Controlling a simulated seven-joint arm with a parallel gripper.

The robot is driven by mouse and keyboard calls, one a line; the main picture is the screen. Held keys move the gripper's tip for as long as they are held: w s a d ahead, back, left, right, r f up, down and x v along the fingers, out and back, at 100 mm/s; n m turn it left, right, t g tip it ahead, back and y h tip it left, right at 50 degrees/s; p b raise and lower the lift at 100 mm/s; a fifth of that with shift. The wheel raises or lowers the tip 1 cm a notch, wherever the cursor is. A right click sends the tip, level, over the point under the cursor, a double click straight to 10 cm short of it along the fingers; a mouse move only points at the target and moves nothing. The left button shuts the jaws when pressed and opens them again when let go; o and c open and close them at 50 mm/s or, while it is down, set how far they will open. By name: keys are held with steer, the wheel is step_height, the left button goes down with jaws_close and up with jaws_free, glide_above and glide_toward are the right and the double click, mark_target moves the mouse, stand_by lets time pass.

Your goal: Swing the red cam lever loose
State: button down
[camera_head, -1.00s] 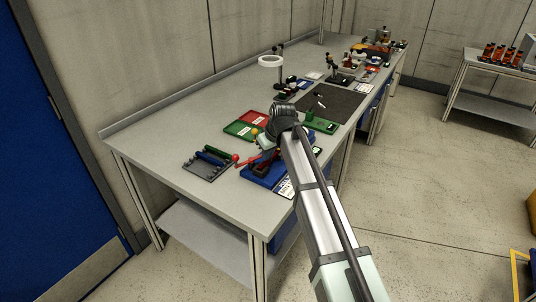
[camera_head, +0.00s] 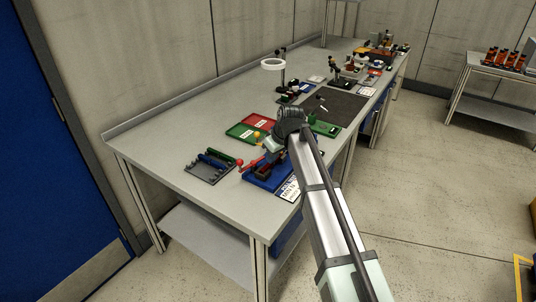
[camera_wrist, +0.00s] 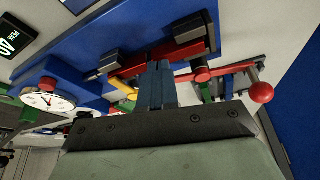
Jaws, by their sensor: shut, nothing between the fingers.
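The red cam lever, with a round red ball at its end, shows in the wrist view (camera_wrist: 262,92). In the head view its ball (camera_head: 240,163) sticks out to the left of the blue fixture base (camera_head: 258,181). My gripper's fingers (camera_wrist: 158,84) are shut together with nothing between them. In the wrist view they lie left of the lever's ball, over a red bar (camera_wrist: 196,48) of the fixture. I cannot tell whether they touch the lever. In the head view my gripper (camera_head: 270,153) is over the fixture and partly hides it.
A dial gauge (camera_wrist: 46,102) sits at the left in the wrist view. In the head view a dark tray (camera_head: 209,178) with bars lies left of the fixture. Red and green trays (camera_head: 243,131) lie behind. The bench's front left (camera_head: 220,205) is clear.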

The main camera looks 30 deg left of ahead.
steer(key=shift+s+d, duration=0.2)
steer(key=shift+d, duration=0.4)
steer(key=shift+s+d, duration=0.15)
steer(key=shift+d, duration=0.4)
steer(key=w+v, duration=0.1)
steer(key=v, duration=0.9)
steer(key=shift+s+a, duration=0.2)
